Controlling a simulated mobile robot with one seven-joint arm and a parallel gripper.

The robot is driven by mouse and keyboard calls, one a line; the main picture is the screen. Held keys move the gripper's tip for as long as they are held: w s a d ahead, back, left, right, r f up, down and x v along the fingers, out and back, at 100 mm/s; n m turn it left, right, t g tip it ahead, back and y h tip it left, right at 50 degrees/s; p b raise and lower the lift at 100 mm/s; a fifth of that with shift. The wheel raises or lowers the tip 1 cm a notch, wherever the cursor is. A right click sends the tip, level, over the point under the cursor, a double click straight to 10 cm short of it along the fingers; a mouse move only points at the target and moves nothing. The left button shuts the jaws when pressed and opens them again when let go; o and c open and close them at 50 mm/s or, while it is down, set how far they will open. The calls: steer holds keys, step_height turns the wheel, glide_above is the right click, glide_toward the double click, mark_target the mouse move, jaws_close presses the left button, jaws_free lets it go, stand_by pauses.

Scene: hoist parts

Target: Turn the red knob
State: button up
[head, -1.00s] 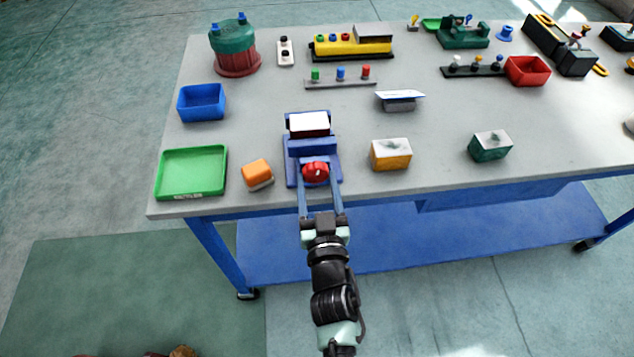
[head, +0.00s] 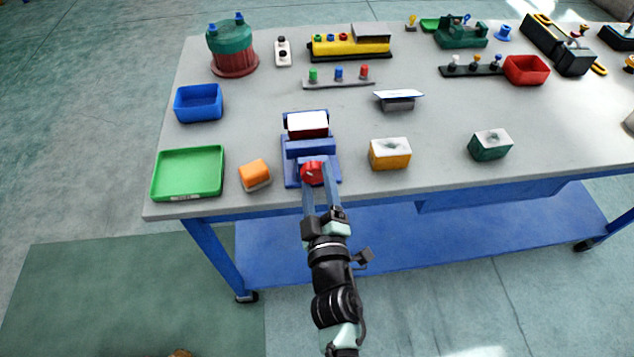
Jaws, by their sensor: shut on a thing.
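The red knob (head: 312,173) sits on the front of a blue device (head: 311,147) near the table's front edge. The device carries a white-topped dark red block at its back. My gripper (head: 315,185) reaches in from the front, and its two blue fingers are shut on the red knob. The fingers cover part of the knob's lower side. A pale mark shows on the knob's face.
An orange block (head: 255,174) and a green tray (head: 188,195) lie to the left, with a blue bin (head: 199,104) behind. A yellow block (head: 390,154) and a dark green block (head: 490,145) stand to the right. A rail with small coloured knobs (head: 339,83) lies farther back.

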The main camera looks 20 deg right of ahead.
steer(key=n, duration=0.5)
steer(key=shift+n, duration=0.3)
steer(key=n, duration=0.5)
steer(key=shift+r+n+b, duration=0.15)
steer(key=shift+n+b, duration=0.15)
steer(key=shift+n, duration=0.1)
steer(key=o, duration=1.4)
steer(key=shift+c, duration=0.2)
steer(key=b+v, duration=0.4)
steer(key=v, duration=0.9)
